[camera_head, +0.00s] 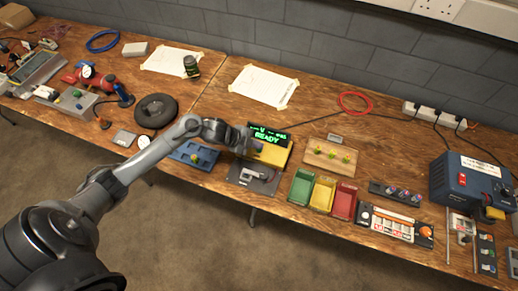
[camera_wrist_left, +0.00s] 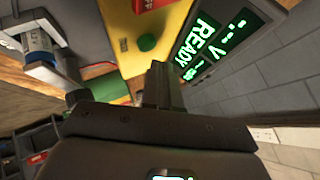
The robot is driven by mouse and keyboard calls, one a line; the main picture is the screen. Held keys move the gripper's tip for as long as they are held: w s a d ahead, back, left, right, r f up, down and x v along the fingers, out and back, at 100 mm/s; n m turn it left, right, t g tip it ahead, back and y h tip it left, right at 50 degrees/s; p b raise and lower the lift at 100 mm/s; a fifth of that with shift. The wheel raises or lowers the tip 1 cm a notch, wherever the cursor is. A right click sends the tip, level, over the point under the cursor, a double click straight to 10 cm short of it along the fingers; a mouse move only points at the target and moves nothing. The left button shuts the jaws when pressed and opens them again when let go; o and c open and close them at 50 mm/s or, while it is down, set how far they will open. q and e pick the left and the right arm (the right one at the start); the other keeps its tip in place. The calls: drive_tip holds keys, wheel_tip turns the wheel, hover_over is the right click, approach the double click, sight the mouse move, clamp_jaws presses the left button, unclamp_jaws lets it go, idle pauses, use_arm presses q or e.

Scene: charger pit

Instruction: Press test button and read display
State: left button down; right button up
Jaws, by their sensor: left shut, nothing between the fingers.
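The tester is a yellow unit (camera_head: 271,153) with a black display (camera_head: 268,137) showing green text. The display also shows in the left wrist view (camera_wrist_left: 213,42), where "READY" and a "V" can be read; the rest of the upper line is unclear. A round green button (camera_wrist_left: 148,42) sits on the yellow panel (camera_wrist_left: 163,20) beside the display. My left gripper (camera_head: 250,143) is over the tester's left side, and in the left wrist view its shut, empty fingers (camera_wrist_left: 160,78) point at the panel near the button. I cannot tell whether they touch it. My right gripper is not in view.
A grey plate with a fixture (camera_head: 243,174) lies in front of the tester. Green, yellow and red bins (camera_head: 322,196) stand to the right, with a wooden board (camera_head: 330,157) behind them. A blue tray (camera_head: 194,154) lies to the left. A black cable runs behind the tester.

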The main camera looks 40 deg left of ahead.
use_arm(q)
drive_tip(key=shift+f, duration=0.2)
drive_tip(key=shift+f, duration=0.25)
idle(0.5)
drive_tip(key=shift+f+b, duration=0.3)
drive_tip(key=shift+f, duration=0.1)
idle(0.3)
drive_tip(key=shift+r, duration=0.15)
drive_tip(key=shift+r+p, duration=0.7)
drive_tip(key=shift+p, duration=0.25)
drive_tip(key=shift+r, duration=0.1)
